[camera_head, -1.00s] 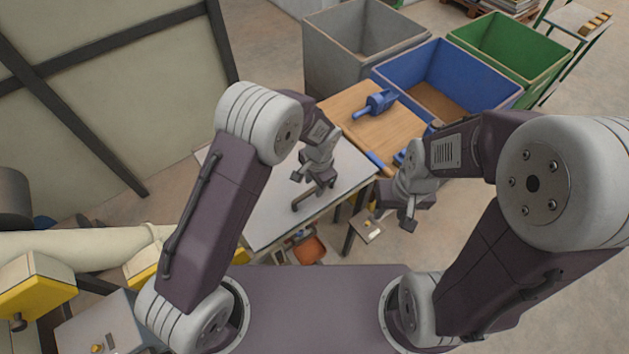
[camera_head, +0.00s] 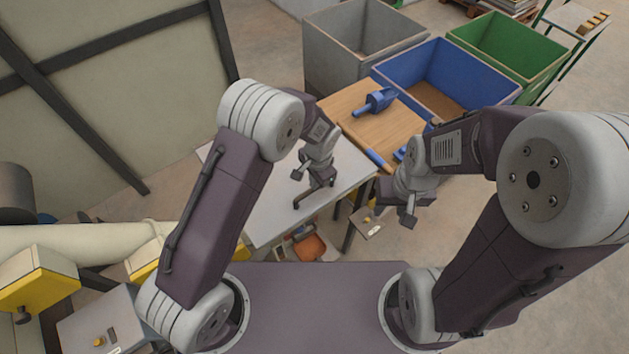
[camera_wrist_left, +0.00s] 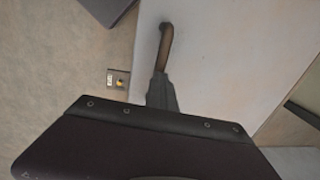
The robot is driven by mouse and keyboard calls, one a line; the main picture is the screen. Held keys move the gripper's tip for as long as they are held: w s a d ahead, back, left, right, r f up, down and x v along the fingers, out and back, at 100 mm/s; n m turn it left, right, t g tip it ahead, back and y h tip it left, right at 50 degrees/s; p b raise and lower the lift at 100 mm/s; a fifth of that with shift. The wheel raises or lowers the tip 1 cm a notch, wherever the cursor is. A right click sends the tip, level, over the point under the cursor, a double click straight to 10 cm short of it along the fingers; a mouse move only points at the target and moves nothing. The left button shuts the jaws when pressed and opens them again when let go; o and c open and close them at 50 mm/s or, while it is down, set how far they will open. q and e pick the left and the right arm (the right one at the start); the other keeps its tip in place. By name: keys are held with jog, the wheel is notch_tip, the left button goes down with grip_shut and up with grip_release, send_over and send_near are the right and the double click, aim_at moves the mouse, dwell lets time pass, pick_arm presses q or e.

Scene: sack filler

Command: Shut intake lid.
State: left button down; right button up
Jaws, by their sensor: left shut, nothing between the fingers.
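A pale flat panel (camera_head: 270,215) lies in front of me, with a brown bar handle (camera_head: 312,195) standing on it. I cannot tell for sure that this panel is the intake lid, and no hinge shows. My left gripper (camera_head: 325,180) is shut and empty, pointing down at the handle's far end. In the left wrist view the handle (camera_wrist_left: 165,45) runs out from beyond the shut fingers (camera_wrist_left: 161,92) over the pale panel (camera_wrist_left: 215,60). Whether they touch is unclear. My right gripper (camera_head: 408,218) hangs off the panel's right side; its fingers are too small to read.
A wooden board (camera_head: 350,108) with a blue scoop (camera_head: 378,102) lies behind the panel. Grey (camera_head: 335,60), blue (camera_head: 485,65) and green (camera_head: 535,45) bins stand behind. A cream pipe (camera_head: 80,245) and yellow housing (camera_head: 38,278) are at the left. An orange item (camera_head: 310,248) sits below.

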pick_arm(q)
jog(key=shift+w+f, duration=0.1)
jog(key=shift+w, duration=0.1)
jog(key=shift+s, duration=0.1)
dwell(0.6)
jog(key=c, duration=1.4)
grip_release()
jog(key=shift+o, duration=0.2)
notch_tip(320, 180, up, 9)
jog(key=b, duration=0.2)
jog(key=shift+s+d, duration=0.3)
jog(key=shift+s, duration=0.1)
